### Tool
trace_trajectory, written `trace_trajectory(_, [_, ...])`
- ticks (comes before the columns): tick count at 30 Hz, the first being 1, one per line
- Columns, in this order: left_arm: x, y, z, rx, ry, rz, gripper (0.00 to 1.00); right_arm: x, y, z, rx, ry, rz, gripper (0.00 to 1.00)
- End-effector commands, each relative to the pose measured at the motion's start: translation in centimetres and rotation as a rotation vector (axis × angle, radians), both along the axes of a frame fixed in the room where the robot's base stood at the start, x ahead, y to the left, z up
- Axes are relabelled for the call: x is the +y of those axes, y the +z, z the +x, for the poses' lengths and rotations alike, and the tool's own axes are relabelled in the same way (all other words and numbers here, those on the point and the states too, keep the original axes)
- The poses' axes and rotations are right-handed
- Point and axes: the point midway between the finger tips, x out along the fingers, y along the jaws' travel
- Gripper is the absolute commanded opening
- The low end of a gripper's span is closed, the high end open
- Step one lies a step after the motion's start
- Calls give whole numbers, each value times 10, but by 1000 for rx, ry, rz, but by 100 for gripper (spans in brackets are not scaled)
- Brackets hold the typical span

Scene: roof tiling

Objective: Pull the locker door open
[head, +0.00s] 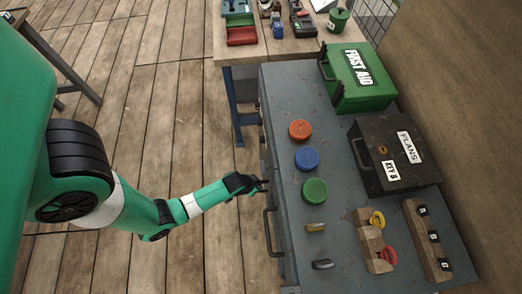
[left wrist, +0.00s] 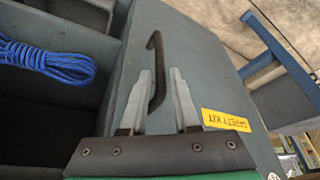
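The grey-blue locker door (left wrist: 205,65) shows in the left wrist view, with a dark bar handle (left wrist: 157,65) and a yellow SAFETY KIT label (left wrist: 225,120). My left gripper (left wrist: 162,80) has its two fingers apart, one on each side of the handle; I cannot tell whether either touches it. In the head view my left gripper (head: 262,185) is at the front side of the grey locker (head: 283,125), and the door's face is mostly hidden. I cannot tell how far the door stands open. My right gripper is not in view.
Open shelves with a coiled blue rope (left wrist: 45,60) lie left of the door panel. On the locker top are a green first aid box (head: 357,78), a black box (head: 392,150) and coloured knobs. A dark bar (head: 269,232) sticks out nearby. The wooden floor (head: 150,100) is clear.

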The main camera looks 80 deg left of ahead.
Motion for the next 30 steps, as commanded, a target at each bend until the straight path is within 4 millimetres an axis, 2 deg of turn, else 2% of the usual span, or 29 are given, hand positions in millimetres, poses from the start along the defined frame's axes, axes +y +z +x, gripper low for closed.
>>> trace_trajectory(1, [3, -21, 5, -1, 0, 0, 30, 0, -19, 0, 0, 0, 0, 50])
trace_trajectory(3, [5, -34, 10, 1, 0, 0, 30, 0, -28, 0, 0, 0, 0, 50])
trace_trajectory(9, [10, -58, 20, 0, 1, 0, 30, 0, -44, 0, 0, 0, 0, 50])
trace_trajectory(19, [12, -60, 22, 0, 1, 0, 30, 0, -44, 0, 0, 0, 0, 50])
trace_trajectory(20, [12, -60, 22, 0, 1, 0, 26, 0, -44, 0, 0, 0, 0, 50])
trace_trajectory(24, [11, -60, 22, 0, 0, 0, 1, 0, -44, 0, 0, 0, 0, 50])
trace_trajectory(30, [11, -60, 22, 0, 0, 0, 0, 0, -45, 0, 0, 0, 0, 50])
